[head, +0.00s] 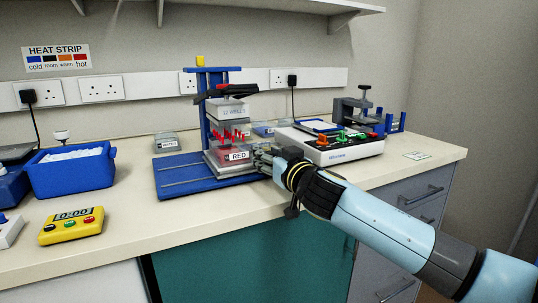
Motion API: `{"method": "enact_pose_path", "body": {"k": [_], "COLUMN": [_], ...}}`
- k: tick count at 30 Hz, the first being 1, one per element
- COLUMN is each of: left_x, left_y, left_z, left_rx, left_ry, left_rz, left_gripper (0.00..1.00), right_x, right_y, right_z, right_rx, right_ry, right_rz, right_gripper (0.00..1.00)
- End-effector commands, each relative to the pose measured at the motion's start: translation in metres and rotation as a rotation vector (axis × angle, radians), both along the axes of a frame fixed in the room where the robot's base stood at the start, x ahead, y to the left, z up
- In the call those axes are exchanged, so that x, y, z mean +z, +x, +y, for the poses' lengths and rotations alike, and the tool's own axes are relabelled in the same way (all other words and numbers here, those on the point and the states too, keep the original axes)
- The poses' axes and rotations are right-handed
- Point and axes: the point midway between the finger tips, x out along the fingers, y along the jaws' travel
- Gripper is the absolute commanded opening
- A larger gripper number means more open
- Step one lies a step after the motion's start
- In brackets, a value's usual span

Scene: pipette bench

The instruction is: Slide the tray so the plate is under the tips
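A blue pipetting stand (205,110) rises from a blue base (180,175) with rails. Its white head (226,108) sits above a row of red tips (238,135). A grey tray (221,168) with a label reading RED (238,156) is on the right part of the base, under the head. The plate on it is too small to make out clearly. My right gripper (262,158) is at the right side of the tray, close to or touching it; its fingers are too small to judge. My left gripper is not in view.
A white device with coloured clips (335,148) stands close behind my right arm. A blue ice bin (72,175) and a yellow timer (71,226) are on the left. The bench front between timer and base is clear.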

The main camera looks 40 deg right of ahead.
Motion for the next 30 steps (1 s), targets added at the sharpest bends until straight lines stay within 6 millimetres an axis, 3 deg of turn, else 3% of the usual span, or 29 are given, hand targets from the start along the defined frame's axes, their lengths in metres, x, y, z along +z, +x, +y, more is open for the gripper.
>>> {"method": "enact_pose_path", "body": {"k": [1,7,20,23,30], "left_x": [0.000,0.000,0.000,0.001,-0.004], "left_y": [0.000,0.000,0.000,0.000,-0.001], "left_z": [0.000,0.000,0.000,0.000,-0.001], "left_rx": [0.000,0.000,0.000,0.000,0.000], "left_ry": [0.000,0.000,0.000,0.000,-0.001], "left_rz": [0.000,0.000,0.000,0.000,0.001], "left_gripper": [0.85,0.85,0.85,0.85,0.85], "right_x": [0.000,0.000,0.000,0.000,-0.002], "right_y": [0.000,0.000,0.001,0.005,0.021], "right_z": [0.000,0.000,0.005,0.023,0.089], "right_rx": [0.000,0.000,0.000,0.000,0.000], "right_ry": [0.000,0.000,0.003,0.009,0.012], "right_rz": [0.000,0.000,-0.002,-0.003,-0.003], "right_gripper": [0.26,0.00,0.00,0.00,0.00]}}
